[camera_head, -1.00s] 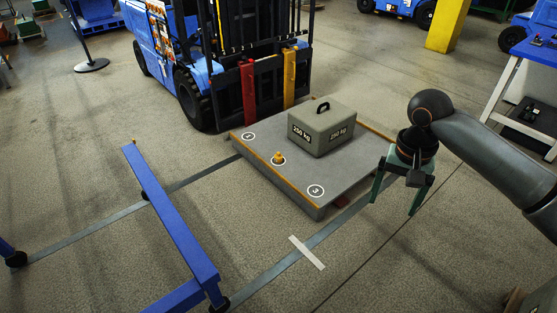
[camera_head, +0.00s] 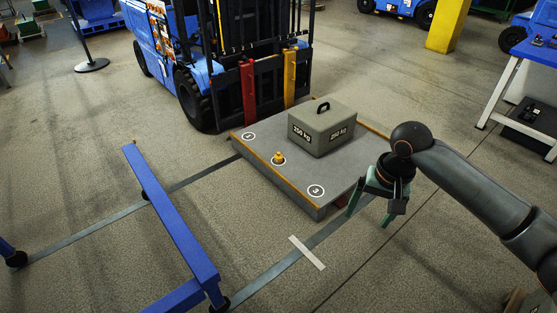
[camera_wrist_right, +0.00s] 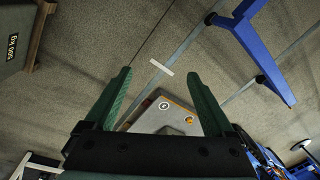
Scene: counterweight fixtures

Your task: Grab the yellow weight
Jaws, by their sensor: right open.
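The small yellow weight (camera_head: 278,157) stands upright on a marked circle near the front edge of the grey platform (camera_head: 305,176). My right gripper (camera_head: 368,217) is open and empty, off the platform's right corner and well to the right of the weight. In the right wrist view, the open green fingers of the right gripper (camera_wrist_right: 158,76) show with a corner of the platform (camera_wrist_right: 150,121) between them, farther off. My left gripper is not in view.
A large grey 250 kg block (camera_head: 322,130) with a black handle sits on the platform behind the yellow weight. A blue forklift (camera_head: 190,60) stands behind the platform. A blue beam (camera_head: 172,215) stands at the front left. Floor in front of the platform is mostly clear.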

